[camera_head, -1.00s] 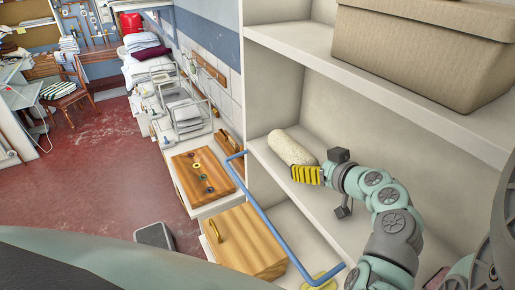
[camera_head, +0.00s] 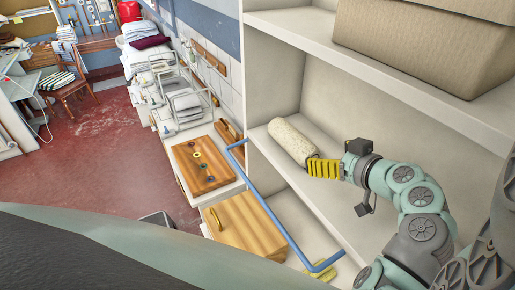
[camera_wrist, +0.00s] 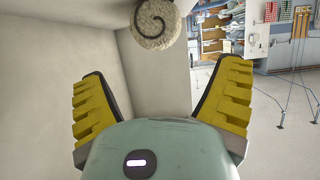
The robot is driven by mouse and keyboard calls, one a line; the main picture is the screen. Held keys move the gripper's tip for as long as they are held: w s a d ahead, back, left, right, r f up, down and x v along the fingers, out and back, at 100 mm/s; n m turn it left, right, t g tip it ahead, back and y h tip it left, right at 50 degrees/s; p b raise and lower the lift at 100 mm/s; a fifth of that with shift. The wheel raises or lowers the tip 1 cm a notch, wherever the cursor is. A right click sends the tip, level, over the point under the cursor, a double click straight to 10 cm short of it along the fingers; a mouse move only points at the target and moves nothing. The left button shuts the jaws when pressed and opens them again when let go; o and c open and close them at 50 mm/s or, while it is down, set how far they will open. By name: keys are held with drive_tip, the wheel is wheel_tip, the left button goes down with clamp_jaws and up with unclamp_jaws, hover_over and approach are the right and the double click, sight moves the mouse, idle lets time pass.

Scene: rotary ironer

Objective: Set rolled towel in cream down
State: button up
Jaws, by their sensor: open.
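The rolled cream towel (camera_head: 293,142) lies on the middle shelf (camera_head: 345,207) of the white shelving unit, near the left upright panel. In the wrist view its spiral end (camera_wrist: 156,22) shows at the top, beyond and between the fingers. My gripper (camera_head: 312,167) has yellow padded fingers and is just to the right of the towel's near end in the head view. In the wrist view my gripper (camera_wrist: 160,92) is wide open, with nothing between its fingers and the towel apart from them.
A large beige box (camera_head: 425,45) stands on the shelf above. Wooden boxes (camera_head: 203,165) stand to the left. The shelf around my arm is largely bare.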

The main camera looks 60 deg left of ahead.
drive_tip(key=b+v, duration=0.2)
drive_tip(key=v, duration=0.4)
drive_tip(key=shift+d+r, duration=0.2)
drive_tip(key=shift+d, duration=0.05)
drive_tip(key=shift+s, duration=0.15)
